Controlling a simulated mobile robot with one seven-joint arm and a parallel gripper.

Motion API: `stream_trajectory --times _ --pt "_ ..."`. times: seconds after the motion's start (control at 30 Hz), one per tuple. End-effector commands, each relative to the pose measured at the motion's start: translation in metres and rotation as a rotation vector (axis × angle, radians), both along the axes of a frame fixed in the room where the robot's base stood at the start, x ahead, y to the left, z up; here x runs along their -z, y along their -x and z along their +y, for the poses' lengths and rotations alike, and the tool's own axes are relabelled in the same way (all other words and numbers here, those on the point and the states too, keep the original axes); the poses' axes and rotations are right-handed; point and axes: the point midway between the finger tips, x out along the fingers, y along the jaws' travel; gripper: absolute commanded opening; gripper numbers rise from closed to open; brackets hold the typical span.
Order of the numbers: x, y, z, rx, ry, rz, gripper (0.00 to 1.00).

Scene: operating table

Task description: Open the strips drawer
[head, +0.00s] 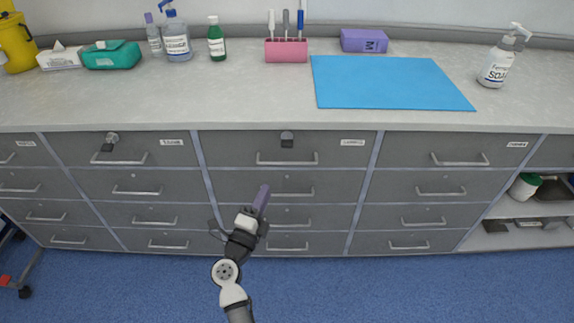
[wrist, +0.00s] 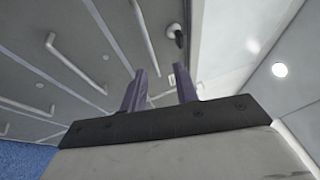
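Grey drawers fill the cabinet front under the counter, each with a silver bar handle. The top drawers carry small white labels, too small to read, so I cannot tell which is the strips drawer. The top middle drawer (head: 230,150) is closed, with its handle (head: 287,159) and a lock with a hanging dark tag (head: 287,140). My gripper (head: 264,190) is in front of the middle column, below that handle. In the wrist view my gripper (wrist: 160,75) has its two purple fingers apart with nothing between them. Drawer handles (wrist: 143,35) show beyond the fingers.
The top left-centre drawer (head: 75,150) also has a lock. The counter (head: 200,100) holds bottles, a teal pack (head: 112,55), a pink holder (head: 286,50), a blue mat (head: 390,82) and a soap bottle (head: 497,67). An open shelf (head: 520,238) is at right.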

Motion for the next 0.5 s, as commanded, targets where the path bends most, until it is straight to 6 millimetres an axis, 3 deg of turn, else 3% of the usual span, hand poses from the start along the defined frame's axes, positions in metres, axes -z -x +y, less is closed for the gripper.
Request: stream_trajectory --times 0.1,0.23,0.5 --pt "0.017 0.0 -0.01 0.02 -0.025 0.037 0.3" --pt "0.014 -0.011 -0.015 0.021 -0.026 0.036 0.3" --pt "0.002 -0.062 -0.036 0.022 -0.025 0.033 0.3"
